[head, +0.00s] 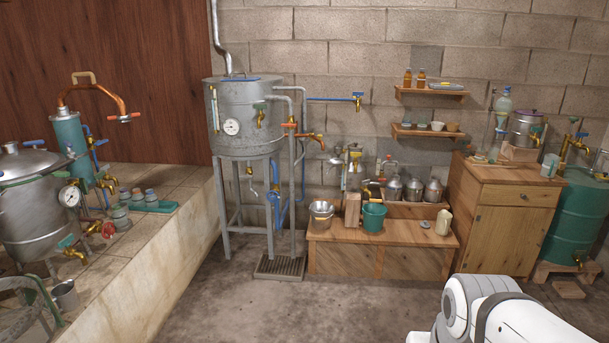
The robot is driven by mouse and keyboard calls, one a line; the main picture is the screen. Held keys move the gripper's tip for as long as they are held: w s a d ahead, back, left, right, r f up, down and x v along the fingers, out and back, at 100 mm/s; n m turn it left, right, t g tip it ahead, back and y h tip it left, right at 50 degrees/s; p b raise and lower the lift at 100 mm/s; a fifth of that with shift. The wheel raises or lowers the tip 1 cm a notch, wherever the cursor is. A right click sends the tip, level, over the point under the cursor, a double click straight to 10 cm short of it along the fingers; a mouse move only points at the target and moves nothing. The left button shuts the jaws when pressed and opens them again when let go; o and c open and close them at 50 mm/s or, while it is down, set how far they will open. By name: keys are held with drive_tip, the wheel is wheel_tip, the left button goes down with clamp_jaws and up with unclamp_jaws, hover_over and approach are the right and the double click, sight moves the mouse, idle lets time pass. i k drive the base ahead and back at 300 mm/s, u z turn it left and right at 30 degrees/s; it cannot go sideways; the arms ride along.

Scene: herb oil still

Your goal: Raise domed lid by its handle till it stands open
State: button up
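A grey metal pot (32,222) with a dial gauge (69,196) stands at the left, cut off by the picture's left edge. Its domed lid (35,165) lies closed on top. My gripper is not in view. Only a white part of my arm shows at the bottom right, far from the pot.
A tall tank on legs (245,115), a low wooden bench (385,250) and a cabinet (508,215) line the wall. The concrete floor (260,310) in front is clear.

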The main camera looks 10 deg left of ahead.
sight(17, 165)
drive_tip(key=u, duration=0.2)
drive_tip(key=i, duration=1.55)
drive_tip(key=u, duration=0.8)
drive_tip(key=i, duration=1.35)
drive_tip(key=u, duration=1.5)
drive_tip(key=i, duration=1.25)
drive_tip(key=u, duration=0.55)
